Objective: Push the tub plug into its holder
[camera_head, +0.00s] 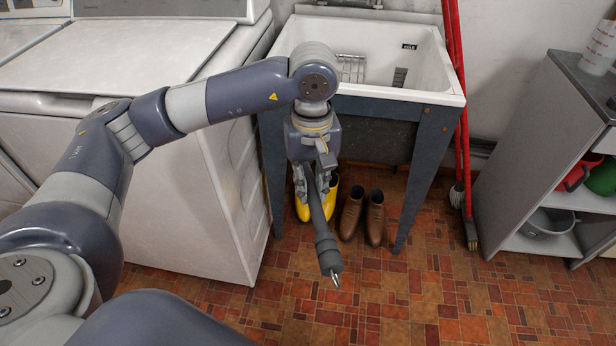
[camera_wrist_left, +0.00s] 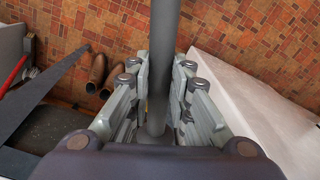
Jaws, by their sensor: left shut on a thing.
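My left gripper (camera_head: 313,185) is shut on a dark grey rod-shaped plug (camera_head: 325,243) in front of the utility tub (camera_head: 395,91). The plug hangs tilted, its ridged collar and pointed metal tip towards the lower right, above the floor. In the left wrist view, the plug (camera_wrist_left: 167,50) runs up between the fingers of my left gripper (camera_wrist_left: 160,105). The tub is white on a dark blue-grey stand. I cannot pick out the plug's holder with certainty. My right gripper is out of view.
A white washer (camera_head: 165,190) stands left of the tub. Yellow boots (camera_head: 302,207) and brown shoes (camera_head: 375,218) are on the floor beneath it. Red-handled tools (camera_head: 462,150) lean at its right, near a grey shelf unit (camera_head: 540,140). The front floor is clear.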

